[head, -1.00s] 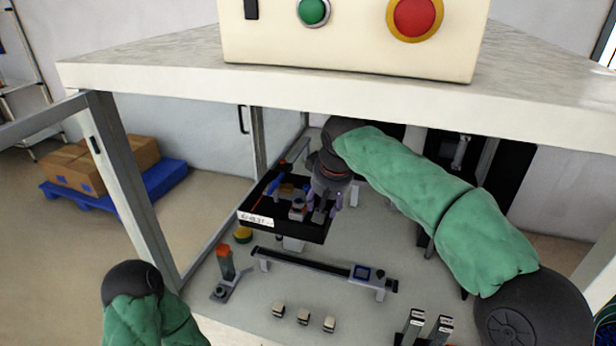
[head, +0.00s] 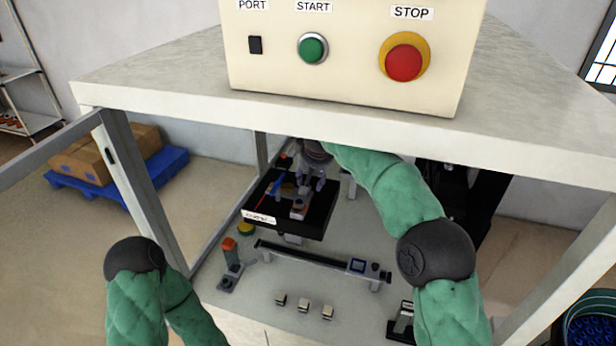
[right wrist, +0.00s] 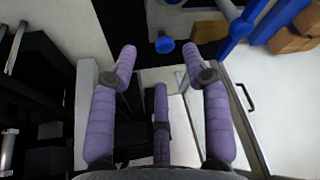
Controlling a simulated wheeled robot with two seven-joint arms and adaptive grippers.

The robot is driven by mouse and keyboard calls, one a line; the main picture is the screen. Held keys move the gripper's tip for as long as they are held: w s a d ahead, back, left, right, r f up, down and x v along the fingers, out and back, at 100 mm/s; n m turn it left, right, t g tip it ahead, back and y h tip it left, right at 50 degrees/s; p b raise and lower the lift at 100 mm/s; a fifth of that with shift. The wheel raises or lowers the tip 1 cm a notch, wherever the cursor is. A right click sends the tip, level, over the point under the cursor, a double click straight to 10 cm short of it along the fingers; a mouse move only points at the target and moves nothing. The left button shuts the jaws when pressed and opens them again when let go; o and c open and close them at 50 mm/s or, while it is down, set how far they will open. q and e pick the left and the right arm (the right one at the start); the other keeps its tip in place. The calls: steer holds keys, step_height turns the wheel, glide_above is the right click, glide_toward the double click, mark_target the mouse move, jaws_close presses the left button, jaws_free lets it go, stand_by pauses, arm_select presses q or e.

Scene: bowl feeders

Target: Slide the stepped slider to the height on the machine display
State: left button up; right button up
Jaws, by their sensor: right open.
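My right gripper (head: 310,184) is open over the black tray-like machine part (head: 262,216) under the table top. Its purple fingers show spread apart in the right wrist view (right wrist: 158,66), with nothing held between them. A small grey-white block (head: 299,209), possibly the stepped slider, is in the tray just below the fingers. I cannot tell whether they touch it. A small display (head: 357,265) sits on the right part of a black rail; its reading is too small to make out. My left gripper is out of view; only the left arm shows.
The table top (head: 300,125) overhangs the work area, with a control box (head: 345,80) on it. In front of the rail (head: 310,255) are several small pale blocks (head: 303,305). An orange-topped fixture (head: 230,250) stands at the left. A blue knob (right wrist: 164,45) lies beyond my fingertips.

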steer(key=shift+w+a+r+p, duration=0.1)
steer(key=shift+w+a+p, duration=0.1)
steer(key=shift+w+p, duration=0.4)
steer(key=shift+b+x, duration=1.45)
steer(key=shift+x, duration=1.2)
jaws_close()
